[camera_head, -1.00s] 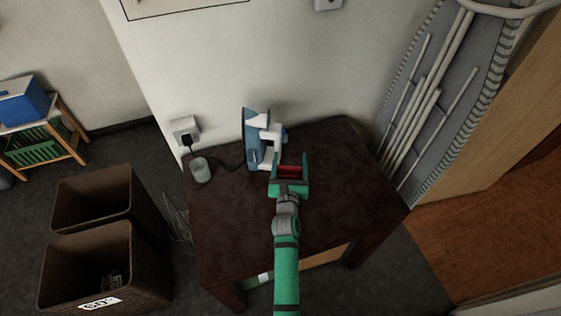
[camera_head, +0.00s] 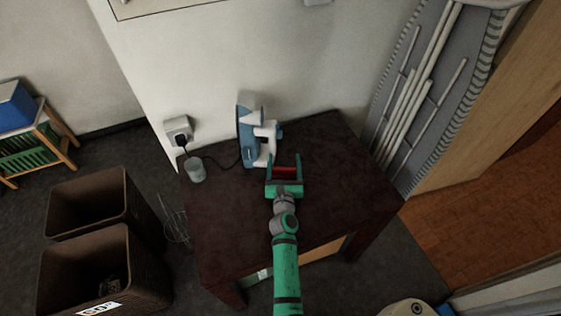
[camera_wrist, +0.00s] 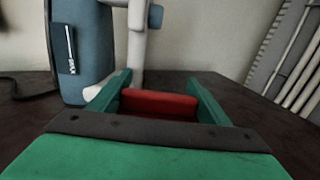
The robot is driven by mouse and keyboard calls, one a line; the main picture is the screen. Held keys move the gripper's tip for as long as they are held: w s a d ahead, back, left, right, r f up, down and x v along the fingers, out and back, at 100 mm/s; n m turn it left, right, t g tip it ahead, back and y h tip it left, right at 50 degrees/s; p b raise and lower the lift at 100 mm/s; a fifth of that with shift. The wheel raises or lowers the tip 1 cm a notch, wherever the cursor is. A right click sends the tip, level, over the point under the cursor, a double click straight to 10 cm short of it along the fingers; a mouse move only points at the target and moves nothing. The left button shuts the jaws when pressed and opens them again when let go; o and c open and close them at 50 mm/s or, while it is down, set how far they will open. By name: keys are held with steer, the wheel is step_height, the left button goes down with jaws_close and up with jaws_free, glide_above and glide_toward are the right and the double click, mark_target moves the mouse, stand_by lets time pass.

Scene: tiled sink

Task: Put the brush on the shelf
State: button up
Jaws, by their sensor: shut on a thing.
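My gripper (camera_head: 284,159) is over the dark table, its two green fingers pointing away toward the wall. It is shut on a red bar-shaped thing (camera_head: 284,172), which seems to be the brush; no bristles show. In the wrist view the red brush (camera_wrist: 158,103) lies crosswise between the fingers, close to the palm. I cannot tell whether it touches the table top. A small wooden shelf (camera_head: 62,123) stands on the floor at the far left, with a blue box (camera_head: 14,108) on top and green slatted things lower down.
A blue and white iron (camera_head: 247,138) stands upright on the table (camera_head: 335,185), just beyond my gripper. A grey cup (camera_head: 196,170) is at its left. Two brown bins (camera_head: 90,195) stand left of the table. An ironing board (camera_head: 425,90) leans at the right. The table's right side is clear.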

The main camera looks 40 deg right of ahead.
steer(key=shift+w+f, duration=0.1)
steer(key=shift+f, duration=0.05)
steer(key=o, duration=1)
steer(key=shift+o, duration=0.5)
steer(key=shift+s+d, duration=0.25)
steer(key=shift+d, duration=0.05)
steer(key=shift+w+a, duration=0.2)
steer(key=shift+a, duration=0.2)
